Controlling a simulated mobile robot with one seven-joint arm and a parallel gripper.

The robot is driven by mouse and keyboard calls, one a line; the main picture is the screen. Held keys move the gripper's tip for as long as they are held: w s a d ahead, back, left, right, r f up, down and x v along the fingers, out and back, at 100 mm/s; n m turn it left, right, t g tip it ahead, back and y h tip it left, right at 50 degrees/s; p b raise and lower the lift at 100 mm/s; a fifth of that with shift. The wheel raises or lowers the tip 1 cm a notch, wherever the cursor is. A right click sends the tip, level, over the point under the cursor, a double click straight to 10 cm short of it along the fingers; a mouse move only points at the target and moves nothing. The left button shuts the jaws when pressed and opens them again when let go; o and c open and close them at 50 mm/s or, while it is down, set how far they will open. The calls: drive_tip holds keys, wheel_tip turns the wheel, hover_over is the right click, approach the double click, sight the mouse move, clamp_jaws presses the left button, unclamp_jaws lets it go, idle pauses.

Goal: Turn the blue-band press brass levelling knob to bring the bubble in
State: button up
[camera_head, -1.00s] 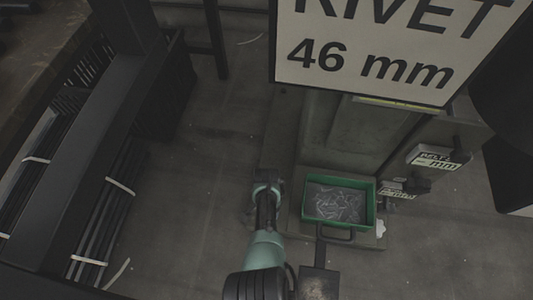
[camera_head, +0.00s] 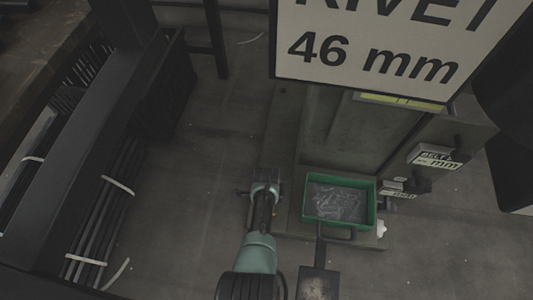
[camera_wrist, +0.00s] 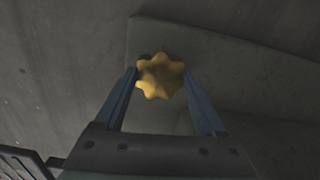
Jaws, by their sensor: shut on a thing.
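The brass levelling knob (camera_wrist: 160,76) is a lobed, yellow star-shaped knob in the wrist view. My gripper (camera_wrist: 161,84) has its two blue fingers on either side of the knob, shut on it. In the head view my gripper (camera_head: 265,178) is low, beside the left edge of the press base; the knob is hidden there. The press (camera_head: 345,135) is a grey body behind a white sign. I see no blue band and no bubble in either view.
A green tray (camera_head: 310,228) of rivets sits on the press base right of my arm. A sign reading "46 mm" (camera_head: 375,60) covers the upper right. A dark rack (camera_head: 90,160) with bundled rods stands left. Floor (camera_head: 190,200) between is clear.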

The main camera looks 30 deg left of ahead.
drive_tip(key=shift+m, duration=1.2)
drive_tip(key=o, duration=1.3)
wheel_tip(320, 180, up, 13)
drive_tip(key=p, duration=1)
